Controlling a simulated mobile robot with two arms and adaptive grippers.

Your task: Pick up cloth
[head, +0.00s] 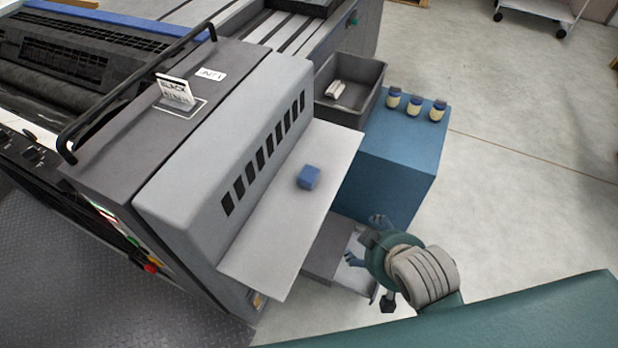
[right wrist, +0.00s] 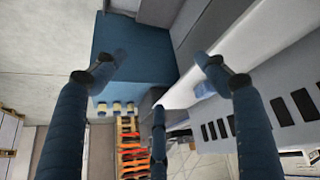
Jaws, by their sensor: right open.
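A small blue, block-shaped item (head: 308,178) lies on the pale flat shelf (head: 275,235) of the grey machine. It may be the folded cloth; I cannot tell for sure. It also shows partly in the right wrist view (right wrist: 203,89), beside one finger. A whitish bundle (head: 336,89) lies in the dark grey bin (head: 368,75) and could also be cloth. My right gripper (head: 364,240) is open and empty, to the right of the shelf and apart from the blue item. Its spread fingers (right wrist: 160,78) show in the wrist view. My left gripper is out of view.
A blue cabinet (head: 395,165) with several small yellow-and-blue jars (head: 414,106) stands right of the shelf, close to my right gripper. A grey tray or drawer (head: 325,252) is below the shelf. The machine's slotted housing (head: 215,130) rises behind the shelf.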

